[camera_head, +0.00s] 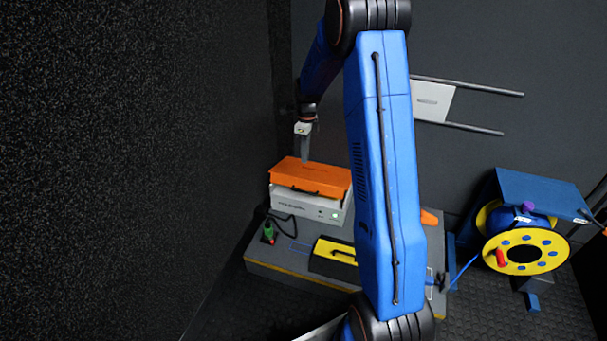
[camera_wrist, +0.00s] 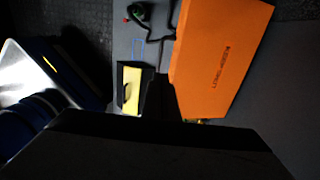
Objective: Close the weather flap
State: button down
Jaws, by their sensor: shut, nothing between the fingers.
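No part is clearly marked as the weather flap, and I cannot tell which piece it is. An orange slab (camera_head: 312,177) with a dark handle on its front edge lies on a pale grey box (camera_head: 306,206) with a small green light. My gripper (camera_head: 306,158) is shut and empty, pointing down by the far edge of the orange slab; I cannot tell whether it touches. In the wrist view the dark fingers (camera_wrist: 160,82) show beside the orange slab (camera_wrist: 222,60), which bears blurred lettering. A black and yellow piece with a handle (camera_head: 336,252) lies in front of the box.
A low grey platform (camera_head: 275,258) carries these things. A green-topped plug with a black cable (camera_head: 268,233) is at its left. A yellow cable reel (camera_head: 525,252) stands under a tilted blue panel (camera_head: 535,192) at right. A bracket with two rods (camera_head: 435,102) projects from the back wall.

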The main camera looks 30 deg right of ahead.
notch_tip(320, 180, down, 14)
jog(key=s+a, duration=0.1)
jog(key=shift+s+a, duration=0.15)
dwell(0.4)
notch_tip(320, 180, down, 10)
jog(key=s+a, duration=0.1)
jog(key=shift+s+a+r, duration=0.15)
jog(key=shift+s+r, duration=0.05)
jog(key=shift+s, duration=0.05)
jog(key=shift+s, duration=0.1)
dwell(0.3)
